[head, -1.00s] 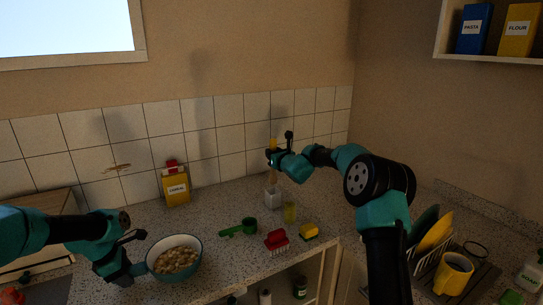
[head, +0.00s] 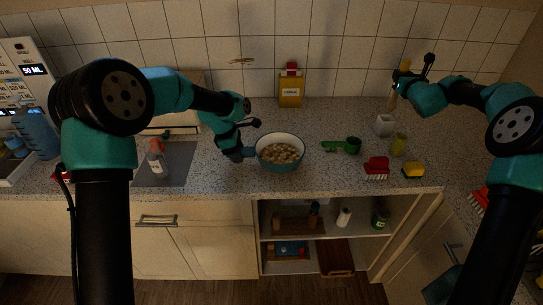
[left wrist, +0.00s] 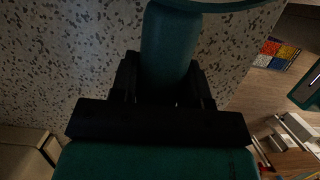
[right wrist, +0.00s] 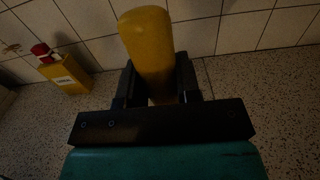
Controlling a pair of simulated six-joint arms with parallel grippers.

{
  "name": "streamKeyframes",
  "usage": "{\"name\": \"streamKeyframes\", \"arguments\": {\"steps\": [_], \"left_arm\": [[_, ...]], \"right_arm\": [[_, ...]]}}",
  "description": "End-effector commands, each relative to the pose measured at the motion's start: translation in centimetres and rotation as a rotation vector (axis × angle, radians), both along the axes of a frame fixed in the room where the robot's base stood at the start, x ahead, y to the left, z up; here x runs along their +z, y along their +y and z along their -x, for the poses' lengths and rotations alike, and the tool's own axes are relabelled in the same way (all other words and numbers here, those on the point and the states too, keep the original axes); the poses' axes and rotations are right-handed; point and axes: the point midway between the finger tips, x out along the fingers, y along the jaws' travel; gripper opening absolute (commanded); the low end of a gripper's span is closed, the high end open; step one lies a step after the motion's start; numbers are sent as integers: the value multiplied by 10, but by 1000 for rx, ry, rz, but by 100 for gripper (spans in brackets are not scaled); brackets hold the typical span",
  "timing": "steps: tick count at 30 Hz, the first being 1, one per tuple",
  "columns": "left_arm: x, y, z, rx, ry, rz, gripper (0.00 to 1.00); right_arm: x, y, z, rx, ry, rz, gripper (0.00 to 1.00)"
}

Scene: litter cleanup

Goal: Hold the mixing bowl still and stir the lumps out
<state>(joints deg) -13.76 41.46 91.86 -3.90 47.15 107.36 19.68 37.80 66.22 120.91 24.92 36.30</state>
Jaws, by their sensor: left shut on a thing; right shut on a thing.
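The mixing bowl (head: 264,160), teal outside with a white inside, stands upright on the counter and holds lumpy, pale brown contents (head: 281,153). My left gripper (head: 246,152) is shut on the bowl's teal handle, which fills its jaws in the left wrist view (left wrist: 168,45). My right gripper (head: 404,80) is at the back right, well away from the bowl. It is shut on a utensil with a yellow handle (right wrist: 150,45). The utensil's light brown lower part (head: 393,101) points down near the white holder (head: 384,125). Its tip is too small to make out.
A green measuring cup (head: 342,147), a red brush (head: 376,168), a yellow sponge (head: 413,170) and a yellowish glass (head: 399,145) stand right of the bowl. A yellow cereal box (head: 290,90) is behind it. A spray bottle (head: 156,160) stands left. Open shelves lie below the counter.

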Motion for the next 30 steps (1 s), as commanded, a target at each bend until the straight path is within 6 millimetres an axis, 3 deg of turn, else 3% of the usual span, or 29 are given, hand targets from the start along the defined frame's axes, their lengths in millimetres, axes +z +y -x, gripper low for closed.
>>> {"name": "streamKeyframes", "arguments": {"steps": [11, 17, 23, 30], "left_arm": [[0, 0, 0, 0, 0, 0, 0], [0, 0, 0, 0, 0, 0, 0], [0, 0, 0, 0, 0, 0, 0], [0, 0, 0, 0, 0, 0, 0]], "right_arm": [[0, 1, 0, 2, 0, 0, 0], [2, 24, 1, 37, -1, -1, 0], [7, 84, 7, 132, 0, -2, 0], [14, 175, 27, 279, 0, -2, 0]]}}
